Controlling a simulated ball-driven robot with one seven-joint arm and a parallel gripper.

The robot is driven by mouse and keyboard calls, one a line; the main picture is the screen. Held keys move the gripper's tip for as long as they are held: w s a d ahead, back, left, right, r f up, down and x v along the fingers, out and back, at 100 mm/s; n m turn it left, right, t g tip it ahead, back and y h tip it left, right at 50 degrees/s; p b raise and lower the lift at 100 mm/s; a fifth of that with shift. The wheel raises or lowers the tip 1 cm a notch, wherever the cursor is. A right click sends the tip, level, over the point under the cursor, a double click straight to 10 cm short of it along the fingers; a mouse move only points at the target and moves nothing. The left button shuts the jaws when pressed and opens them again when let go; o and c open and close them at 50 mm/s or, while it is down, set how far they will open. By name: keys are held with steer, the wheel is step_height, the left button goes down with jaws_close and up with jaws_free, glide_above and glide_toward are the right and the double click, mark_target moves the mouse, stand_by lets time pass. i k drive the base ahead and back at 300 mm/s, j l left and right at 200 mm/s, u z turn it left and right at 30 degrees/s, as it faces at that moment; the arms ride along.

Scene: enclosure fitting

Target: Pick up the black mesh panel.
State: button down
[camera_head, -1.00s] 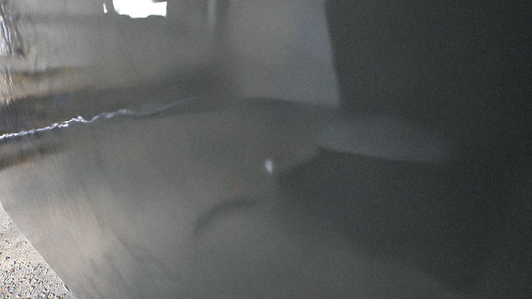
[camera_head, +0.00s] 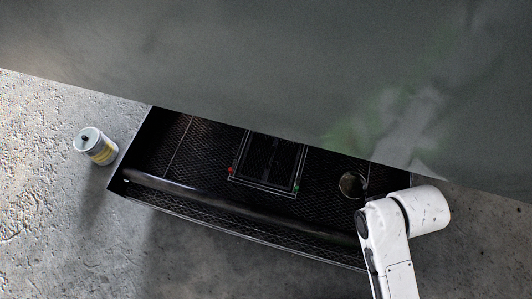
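A black mesh panel (camera_head: 267,163) lies in the long black enclosure (camera_head: 190,209). The panel is roughly square with a thin light outline. A small red mark (camera_head: 230,170) shows at its left edge and a small green mark (camera_head: 297,188) at its right edge. Its upper edge lies close to the large grey surface, and I cannot tell whether part is hidden. A white arm link of mine is at the lower right, beside the enclosure's right end. My gripper's fingers do not show.
A large smooth grey surface (camera_head: 200,50) fills the upper part and covers the enclosure's far side. A can (camera_head: 98,147) stands left of the enclosure on rough grey ground (camera_head: 45,200). A round opening or cup (camera_head: 352,184) sits right of the panel. Lower left ground is clear.

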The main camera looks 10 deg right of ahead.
mark_target(268, 164)
steer(key=k+j, duration=0.2)
steer(key=i+j, duration=0.35)
steer(key=i+j+u, duration=0.15)
steer(key=i+j, duration=0.15)
steer(key=j, duration=0.25)
